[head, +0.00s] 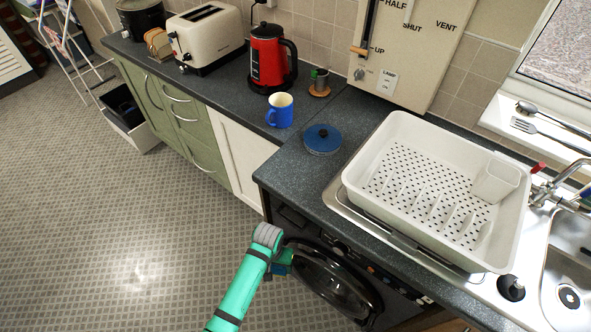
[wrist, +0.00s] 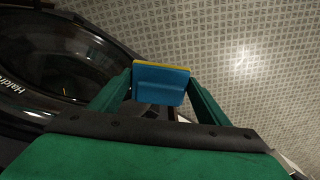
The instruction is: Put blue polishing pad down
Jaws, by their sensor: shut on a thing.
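The blue polishing pad (wrist: 160,85), a blue block with a thin yellow edge, sits between the two green fingers of my gripper (wrist: 160,92) in the wrist view. My gripper is shut on it. In the head view my gripper (head: 280,267) is low in front of the black washing machine (head: 335,283), below the worktop edge.
The dark worktop (head: 290,165) holds a blue mug (head: 280,111), a round blue lid-like disc (head: 322,139), a red kettle (head: 268,60) and a toaster (head: 207,38). A white dish rack (head: 420,220) stands at the right. Bare worktop lies around the disc. The floor at left is open.

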